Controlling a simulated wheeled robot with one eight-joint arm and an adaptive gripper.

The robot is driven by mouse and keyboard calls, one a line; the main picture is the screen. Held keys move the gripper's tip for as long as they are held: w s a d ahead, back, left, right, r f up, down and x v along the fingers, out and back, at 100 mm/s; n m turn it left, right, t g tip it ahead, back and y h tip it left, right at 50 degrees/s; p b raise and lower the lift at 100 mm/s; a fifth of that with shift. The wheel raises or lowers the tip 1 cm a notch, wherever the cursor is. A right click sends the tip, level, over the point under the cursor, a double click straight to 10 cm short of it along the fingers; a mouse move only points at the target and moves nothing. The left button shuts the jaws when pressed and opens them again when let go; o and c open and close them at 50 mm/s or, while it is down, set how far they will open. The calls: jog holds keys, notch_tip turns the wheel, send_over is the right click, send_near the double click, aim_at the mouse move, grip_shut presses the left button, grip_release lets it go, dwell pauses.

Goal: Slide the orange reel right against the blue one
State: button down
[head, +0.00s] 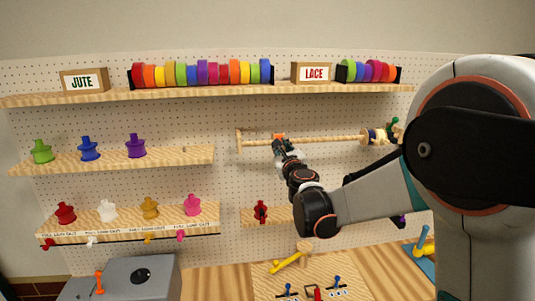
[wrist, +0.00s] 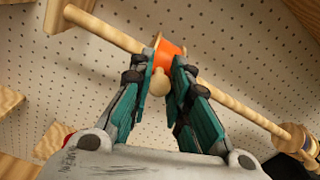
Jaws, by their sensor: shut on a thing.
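The orange reel (head: 279,136) is on a horizontal wooden rod (head: 325,139) in front of the pegboard, left of the rod's middle. In the wrist view the orange reel (wrist: 171,53) sits around the rod, with a pale round knob (wrist: 158,82) between my fingers. My gripper (head: 279,145) reaches it from below and is shut on it; its teal fingers (wrist: 165,72) partly cover it. A dark blue piece (head: 381,135) shows in a cluster at the rod's right end, too small to outline surely. A clear stretch of rod separates the orange reel from this cluster.
A wooden bracket (head: 239,140) holds the rod's left end. Cream and green pieces (head: 395,124) crowd its right end, near my arm. A shelf of colored ribbon rolls (head: 200,74) runs above. A small shelf (head: 250,217) with a red item lies below.

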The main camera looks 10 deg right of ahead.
jog(key=d+b, duration=0.5)
jog(key=d, duration=2)
jog(key=shift+w+d, duration=0.3)
jog(key=shift+d, duration=0.1)
jog(key=c, duration=1.5)
grip_release()
jog(key=shift+w, duration=0.1)
jog(key=s, duration=1.2)
jog(key=shift+d, duration=0.1)
